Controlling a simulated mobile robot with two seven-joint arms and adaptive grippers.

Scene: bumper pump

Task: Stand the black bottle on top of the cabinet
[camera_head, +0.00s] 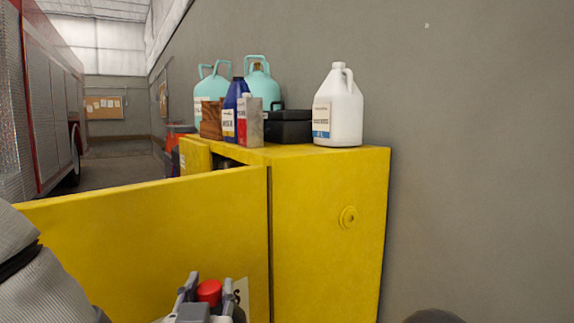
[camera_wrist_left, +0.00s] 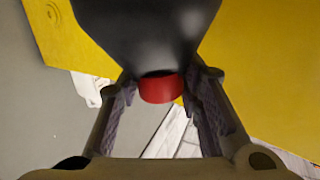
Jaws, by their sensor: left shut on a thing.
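The yellow cabinet (camera_head: 325,225) stands against the grey wall, its front door swung open to the left. Its top (camera_head: 300,151) carries several containers. My left gripper (camera_head: 210,282) is low in front of the open door, below the cabinet top. It is shut on the black bottle, whose red cap (camera_head: 209,291) shows between the fingers; the body is mostly hidden in the head view. In the left wrist view the black bottle (camera_wrist_left: 150,35) and its red cap sit between the fingers of my gripper (camera_wrist_left: 160,90). My right gripper is not in view.
On the cabinet top stand a white jug (camera_head: 338,112), a black case (camera_head: 288,127), a blue bottle (camera_head: 234,108), a grey-and-red can (camera_head: 250,122), a brown wooden block (camera_head: 211,120) and two teal tanks (camera_head: 262,83). Bare top shows along the near edge. A red vehicle (camera_head: 45,90) is at far left.

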